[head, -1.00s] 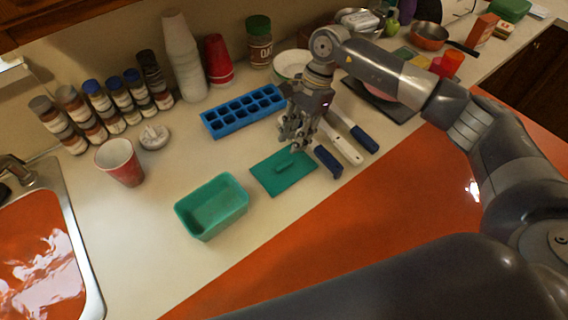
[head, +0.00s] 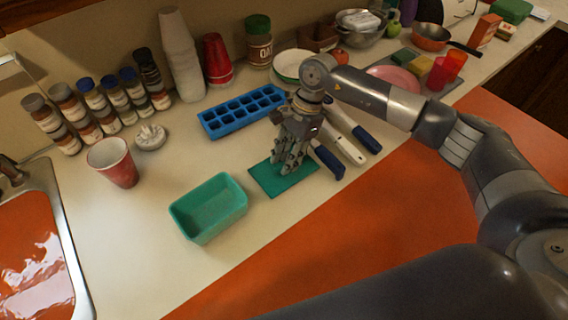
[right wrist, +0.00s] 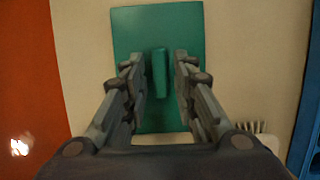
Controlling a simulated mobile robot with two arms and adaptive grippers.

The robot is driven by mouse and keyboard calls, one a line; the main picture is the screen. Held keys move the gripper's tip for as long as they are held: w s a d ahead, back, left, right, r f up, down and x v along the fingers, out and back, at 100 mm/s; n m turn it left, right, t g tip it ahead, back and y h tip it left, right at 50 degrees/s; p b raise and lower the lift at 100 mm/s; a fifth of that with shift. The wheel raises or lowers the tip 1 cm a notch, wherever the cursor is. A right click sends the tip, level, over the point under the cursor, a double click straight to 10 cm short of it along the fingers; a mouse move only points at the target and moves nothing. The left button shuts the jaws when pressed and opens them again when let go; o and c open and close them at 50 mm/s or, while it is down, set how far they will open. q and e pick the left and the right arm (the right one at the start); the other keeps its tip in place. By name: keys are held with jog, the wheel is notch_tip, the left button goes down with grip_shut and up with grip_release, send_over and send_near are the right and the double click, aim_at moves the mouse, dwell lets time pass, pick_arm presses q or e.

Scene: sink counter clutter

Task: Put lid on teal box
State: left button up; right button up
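The open, empty teal box (head: 208,208) stands on the counter near its front edge. The flat teal lid (head: 270,182) lies on the counter to the right of the box, apart from it. In the right wrist view the lid (right wrist: 130,33) has a raised handle bar (right wrist: 161,72). My right gripper (head: 287,168) is low over the lid. In the right wrist view its two fingers (right wrist: 160,68) are open, one on each side of the handle, with gaps showing. The gripper hides part of the lid in the head view. My left gripper is not in view.
A blue ice tray (head: 242,112) lies behind the lid. Blue-handled utensils (head: 345,148) lie close to its right. A red cup (head: 113,162) stands left of the box, near the sink (head: 66,245). Counter around the box is clear.

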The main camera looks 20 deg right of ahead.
grip_shut()
notch_tip(320, 180, up, 6)
jog(key=shift+p, duration=0.9)
jog(key=shift+s, duration=0.1)
